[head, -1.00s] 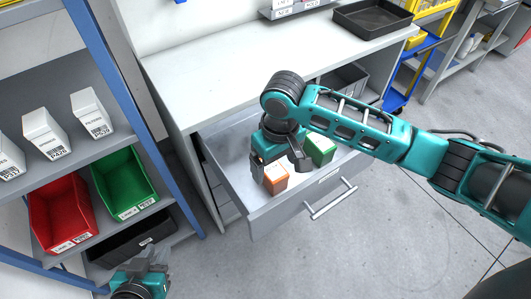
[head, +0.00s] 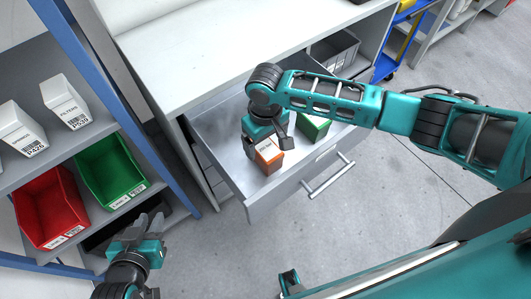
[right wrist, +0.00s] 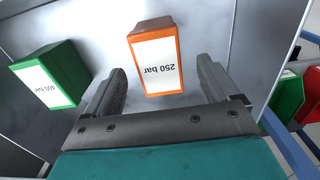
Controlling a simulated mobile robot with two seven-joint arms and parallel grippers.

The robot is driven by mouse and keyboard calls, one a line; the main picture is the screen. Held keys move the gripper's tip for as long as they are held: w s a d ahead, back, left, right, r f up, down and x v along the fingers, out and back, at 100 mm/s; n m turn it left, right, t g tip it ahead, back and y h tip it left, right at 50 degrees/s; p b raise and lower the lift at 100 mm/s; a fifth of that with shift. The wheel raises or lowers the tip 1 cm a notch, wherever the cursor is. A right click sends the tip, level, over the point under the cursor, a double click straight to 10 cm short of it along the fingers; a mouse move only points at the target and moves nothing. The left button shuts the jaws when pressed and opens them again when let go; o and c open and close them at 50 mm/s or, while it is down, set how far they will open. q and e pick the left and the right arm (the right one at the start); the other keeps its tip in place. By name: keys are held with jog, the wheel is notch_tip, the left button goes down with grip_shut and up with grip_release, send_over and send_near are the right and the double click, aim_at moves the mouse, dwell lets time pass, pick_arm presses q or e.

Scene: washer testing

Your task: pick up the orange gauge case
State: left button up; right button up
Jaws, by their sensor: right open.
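The orange gauge case (head: 268,157) stands in the open drawer, near its front wall. In the right wrist view the case (right wrist: 155,60) has an orange rim and a white label reading "250 bar", upside down. My right gripper (head: 271,142) is over the case in the head view and hides part of it. In the right wrist view its two fingers are apart, with the case ahead of and between them and a visible gap on each side. My left gripper (head: 146,224) is empty, by the shelf at the lower left; its finger spacing is unclear.
A green case (head: 314,128) stands right of the orange one in the drawer (head: 222,128); it is left of it in the wrist view (right wrist: 48,75). The worktop (head: 220,50) lies behind. A shelf at left holds red (head: 48,207) and green (head: 112,170) bins.

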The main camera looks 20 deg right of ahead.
aim_at(265, 147)
notch_tip(265, 147, down, 4)
jog(key=shift+w+r, duration=0.1)
jog(key=shift+w, duration=0.05)
jog(key=c, duration=1.2)
jog(key=shift+r, duration=0.1)
